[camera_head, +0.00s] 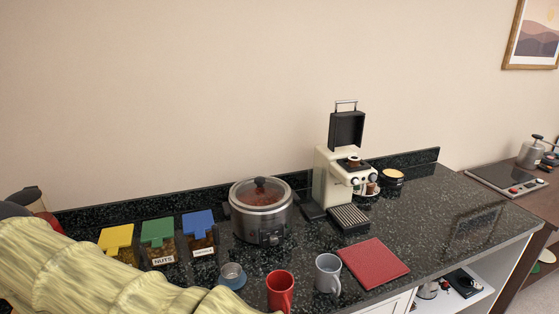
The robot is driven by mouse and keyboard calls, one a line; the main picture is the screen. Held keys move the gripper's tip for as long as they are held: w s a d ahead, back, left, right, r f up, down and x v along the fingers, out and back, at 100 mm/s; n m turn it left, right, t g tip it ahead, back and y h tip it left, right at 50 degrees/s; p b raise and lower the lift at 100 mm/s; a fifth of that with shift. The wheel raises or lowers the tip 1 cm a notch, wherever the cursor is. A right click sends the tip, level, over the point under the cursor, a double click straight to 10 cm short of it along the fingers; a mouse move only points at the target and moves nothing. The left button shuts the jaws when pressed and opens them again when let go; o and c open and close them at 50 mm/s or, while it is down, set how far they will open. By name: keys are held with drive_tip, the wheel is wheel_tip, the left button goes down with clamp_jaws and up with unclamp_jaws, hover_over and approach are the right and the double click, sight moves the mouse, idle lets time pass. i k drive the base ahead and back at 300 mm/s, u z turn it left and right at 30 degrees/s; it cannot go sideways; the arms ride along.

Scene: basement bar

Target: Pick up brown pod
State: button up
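A small brown, cup-like thing (354,161), which looks like the brown pod, sits at the top of the cream coffee machine (325,178), just below its raised black lid (346,130). A dark round container with a tan top (392,178) stands to the right of the machine; its contents are too small to tell. Small brown and white items (367,189) sit beside the machine's front; I cannot tell what they are. My gripper is not in view, so its hold and its distance from the pod are not shown.
A steel cooker (261,212), labelled jars with yellow, green and blue lids (158,232), a red mug (280,291), a grey mug (328,273) and a red mat (373,264) stand on the dark counter. The counter right of the machine (450,215) is mostly clear.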

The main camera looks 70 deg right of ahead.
sight(354, 160)
drive_tip(key=u, duration=0.45)
drive_tip(key=k, duration=1.85)
drive_tip(key=z, duration=1.4)
